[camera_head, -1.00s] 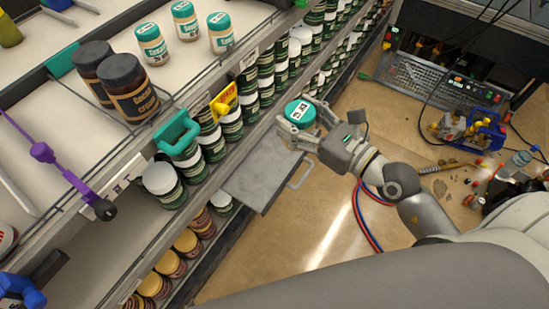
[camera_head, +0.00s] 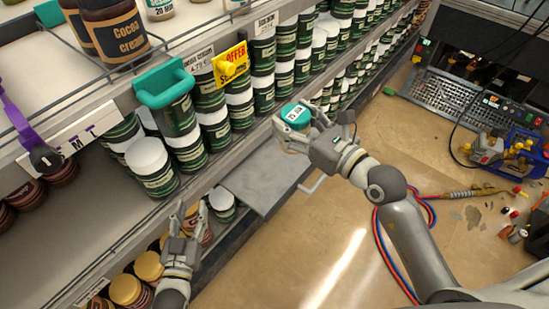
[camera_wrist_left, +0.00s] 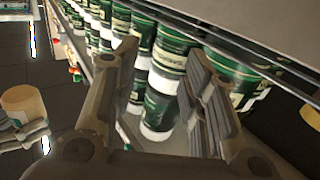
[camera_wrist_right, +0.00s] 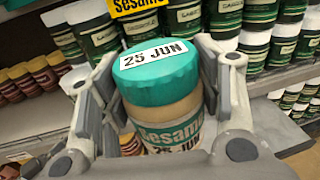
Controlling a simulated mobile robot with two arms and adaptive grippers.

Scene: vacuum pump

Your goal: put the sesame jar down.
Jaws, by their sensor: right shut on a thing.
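The sesame jar (camera_wrist_right: 165,105) has a teal lid with a "25 JUN" label, and stands upright between the fingers of my right gripper (camera_wrist_right: 160,85). In the head view my right gripper (camera_head: 312,125) is shut on the jar (camera_head: 294,118) and holds it in front of the shelf, above a grey tray (camera_head: 255,172). My left gripper (camera_head: 192,222) is open and empty, low before the shelf edge. In the left wrist view its fingers (camera_wrist_left: 155,75) are spread, with green jars beyond them. The jar's lower part is hidden in the head view.
The shelf holds stacked green jars with white lids (camera_head: 152,165), a teal clip-like object (camera_head: 165,85) and a yellow offer sign (camera_head: 231,62). Cocoa cream jars (camera_head: 115,30) stand on the upper shelf. Yellow-lidded jars (camera_head: 125,289) sit lower. The floor (camera_head: 335,245) is mostly clear, with hoses at the right.

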